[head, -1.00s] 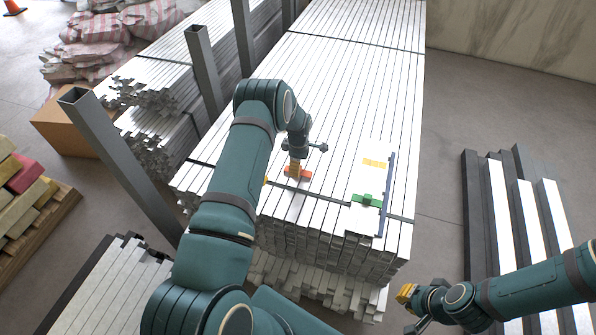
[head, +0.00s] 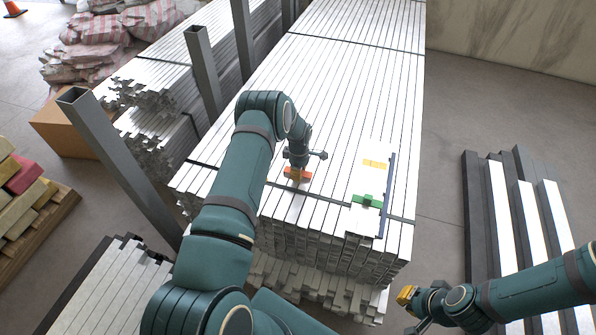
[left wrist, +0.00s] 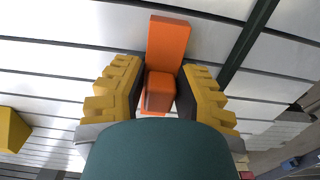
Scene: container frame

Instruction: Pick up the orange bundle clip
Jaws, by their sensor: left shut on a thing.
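The orange bundle clip (head: 303,174) is on top of the stack of silver bars, near the dark strap across it. In the left wrist view, the clip (left wrist: 168,42) shows as a flat orange bar with a raised block between my fingers. My left gripper (head: 297,174) points down over it. In the left wrist view its yellow ridged fingers (left wrist: 160,88) are shut on the raised block from both sides. The clip appears to be still at the bars' surface. My right gripper (head: 407,297) hangs in front of the stack at the lower right, away from the clip; its opening is unclear.
A white panel (head: 372,178) with a dark blue edge lies right of the clip, with a green clip (head: 366,202) on it. A yellow block (left wrist: 12,130) shows in the left wrist view. Grey upright posts (head: 203,70) stand left of the stack. The far bars are clear.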

